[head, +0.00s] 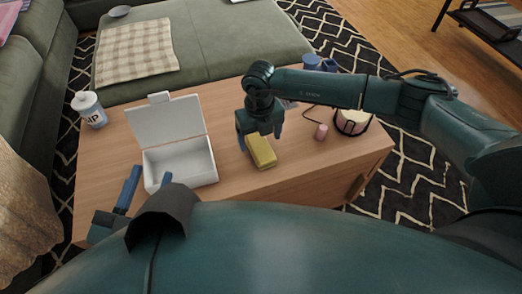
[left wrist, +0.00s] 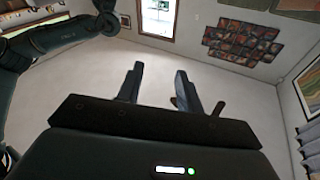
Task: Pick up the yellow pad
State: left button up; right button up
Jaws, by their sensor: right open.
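The yellow pad (head: 262,153) lies on the wooden table in the head view, right of the white box. My right gripper (head: 261,138) is open over the pad's far end, with a finger to each side. The gripper hides part of that end, and I cannot tell whether a finger touches it. My left gripper (head: 148,184) is at the table's front left, away from the pad. Its fingers stand apart with nothing between them in the left wrist view (left wrist: 158,88).
An open white box (head: 180,164) with a raised lid stands left of the pad. A white jar (head: 90,110) is at the table's left. A small pink item (head: 321,131) and a candle in a dark holder (head: 352,121) stand at the right. The wooden table (head: 300,165) is clear near its front.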

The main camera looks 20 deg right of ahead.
aim_at(261, 146)
notch_tip(261, 146, down, 4)
jog(key=shift+d+f+b, duration=0.1)
jog(key=shift+d+b, duration=0.05)
jog(key=shift+b, duration=0.75)
jog(key=shift+f, duration=0.3)
pick_arm(q)
jog(key=shift+w+d, duration=0.1)
jog(key=shift+d, duration=0.1)
pick_arm(e)
jog(key=shift+c, duration=0.3)
jog(key=c, duration=1)
jog(key=shift+r, duration=0.1)
notch_tip(261, 146, up, 5)
jog(key=shift+r+p, duration=0.1)
jog(key=shift+p, duration=1.05)
notch_tip(261, 146, up, 4)
jog(key=shift+p, duration=0.55)
pick_arm(q)
jog(key=shift+a, duration=0.35)
pick_arm(e)
jog(key=shift+r, duration=0.4)
